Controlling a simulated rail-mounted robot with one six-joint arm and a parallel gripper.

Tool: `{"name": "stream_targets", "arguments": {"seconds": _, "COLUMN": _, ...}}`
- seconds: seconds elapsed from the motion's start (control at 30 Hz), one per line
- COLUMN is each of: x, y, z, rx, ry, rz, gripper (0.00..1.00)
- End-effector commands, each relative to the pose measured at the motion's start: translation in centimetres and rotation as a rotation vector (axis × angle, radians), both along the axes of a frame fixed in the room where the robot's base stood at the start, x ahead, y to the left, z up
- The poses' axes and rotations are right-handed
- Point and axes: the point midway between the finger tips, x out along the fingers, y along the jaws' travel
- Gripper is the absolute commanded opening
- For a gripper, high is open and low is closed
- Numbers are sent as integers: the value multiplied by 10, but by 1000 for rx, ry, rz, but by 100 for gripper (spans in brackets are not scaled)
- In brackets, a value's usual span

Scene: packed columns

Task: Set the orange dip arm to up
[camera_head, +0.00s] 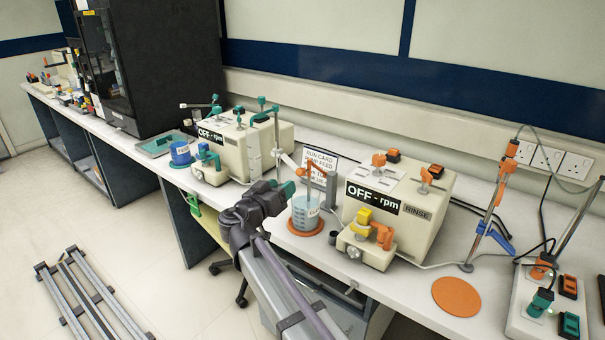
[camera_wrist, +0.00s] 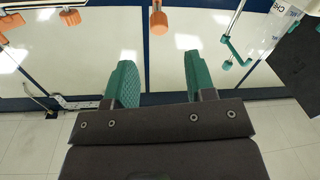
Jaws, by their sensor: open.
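The orange dip arm (camera_head: 309,172) stands over a clear beaker of blue liquid (camera_head: 305,212), beside the cream orange-fitted unit (camera_head: 405,205). Its lower part reaches down toward the beaker; whether its tip is in the liquid is hard to tell. My gripper (camera_head: 287,188) is just left of the dip arm and above the bench front, partly hidden by my own wrist. In the wrist view, my gripper (camera_wrist: 160,80) has two green fingers spread wide with nothing between them. An orange knob on a rod (camera_wrist: 158,21) shows beyond the fingers, near the top edge, apart from them.
A cream unit with teal fittings (camera_head: 222,145) stands to the left, a blue beaker (camera_head: 180,153) beside it. A white sign (camera_head: 320,160) stands behind the dip arm. At right are an orange disc (camera_head: 457,296), a thin stand (camera_head: 490,225) and a switch box (camera_head: 540,305).

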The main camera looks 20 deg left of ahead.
Motion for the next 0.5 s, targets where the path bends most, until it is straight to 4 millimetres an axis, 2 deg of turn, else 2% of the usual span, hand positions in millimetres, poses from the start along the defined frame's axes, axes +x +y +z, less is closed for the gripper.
{"name": "stream_targets", "arguments": {"seconds": 0.3, "x": 71, "y": -15, "z": 0, "rx": -1, "ry": 1, "rz": -4, "gripper": 50}}
{"name": "stream_targets", "arguments": {"seconds": 0.4, "x": 87, "y": -18, "z": 0, "rx": -2, "ry": 2, "rz": -3, "gripper": 50}}
{"name": "stream_targets", "arguments": {"seconds": 0.5, "x": 96, "y": -21, "z": -1, "rx": -2, "ry": 2, "rz": -2, "gripper": 50}}
